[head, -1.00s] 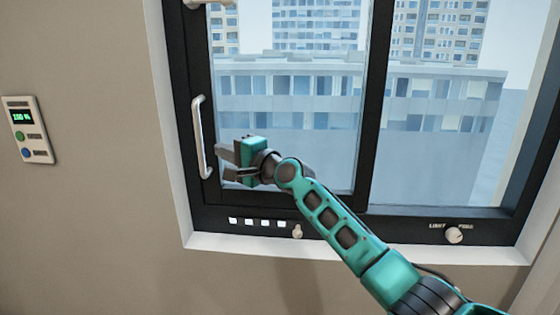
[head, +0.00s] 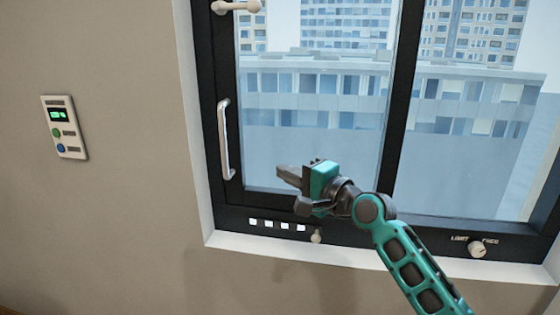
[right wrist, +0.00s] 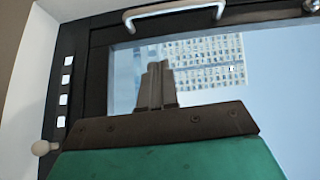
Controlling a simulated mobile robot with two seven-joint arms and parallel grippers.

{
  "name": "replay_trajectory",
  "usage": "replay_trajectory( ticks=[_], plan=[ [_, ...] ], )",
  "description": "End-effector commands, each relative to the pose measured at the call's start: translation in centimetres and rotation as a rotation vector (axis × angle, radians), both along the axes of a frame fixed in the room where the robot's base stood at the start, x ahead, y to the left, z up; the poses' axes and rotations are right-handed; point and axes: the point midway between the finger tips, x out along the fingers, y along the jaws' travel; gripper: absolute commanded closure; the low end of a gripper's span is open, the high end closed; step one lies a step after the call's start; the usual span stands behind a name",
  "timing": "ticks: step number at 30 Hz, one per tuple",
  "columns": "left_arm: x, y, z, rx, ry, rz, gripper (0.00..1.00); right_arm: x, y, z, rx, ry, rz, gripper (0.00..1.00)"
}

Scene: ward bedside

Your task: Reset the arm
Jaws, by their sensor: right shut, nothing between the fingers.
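My right arm, teal and dark grey, comes in from the lower right of the head view. My right gripper (head: 288,188) is in front of the lower part of the window, to the right of the white window handle (head: 224,140) and apart from it. In the right wrist view its fingers (right wrist: 156,88) are together with nothing between them. The handle also shows at the top of that view (right wrist: 175,10). My left gripper is not in view.
The dark window frame (head: 393,130) has a row of small white buttons (head: 277,225), a small knob (head: 316,237) and a labelled dial (head: 477,250) on its lower rail. A latch (head: 236,7) is at the top. A wall panel (head: 64,128) with a green display is at left.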

Motion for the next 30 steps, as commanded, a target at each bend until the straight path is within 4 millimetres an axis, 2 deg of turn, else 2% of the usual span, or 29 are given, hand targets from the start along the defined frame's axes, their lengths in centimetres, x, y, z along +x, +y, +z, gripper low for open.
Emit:
replay_trajectory(
  ticks=[5,8,12,14,18,21,24,27,30],
  plan=[
    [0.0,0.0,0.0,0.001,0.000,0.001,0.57,-2.4,-1.0,-7.3,-0.170,-0.027,-0.059,1.00],
    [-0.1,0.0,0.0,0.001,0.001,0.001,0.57,-5.0,-2.1,-12.7,-0.333,-0.059,-0.098,1.00],
    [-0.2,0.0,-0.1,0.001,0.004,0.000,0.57,-9.5,-3.9,-19.4,-0.583,-0.099,-0.130,1.00],
    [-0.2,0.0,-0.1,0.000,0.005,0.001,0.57,-11.8,-4.7,-22.0,-0.697,-0.113,-0.131,1.00],
    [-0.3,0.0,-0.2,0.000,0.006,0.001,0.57,-17.7,-6.6,-27.3,-0.966,-0.143,-0.107,1.00],
    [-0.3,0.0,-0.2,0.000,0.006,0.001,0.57,-22.1,-8.0,-30.2,-1.157,-0.165,-0.064,1.00],
    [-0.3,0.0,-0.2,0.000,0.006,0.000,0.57,-26.0,-9.2,-32.2,-1.323,-0.187,-0.010,1.00],
    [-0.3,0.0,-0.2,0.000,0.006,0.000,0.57,-28.9,-10.1,-33.4,-1.447,-0.206,0.044,1.00],
    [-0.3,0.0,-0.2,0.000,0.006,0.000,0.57,-30.6,-10.6,-34.0,-1.521,-0.220,0.080,1.00]
  ],
)
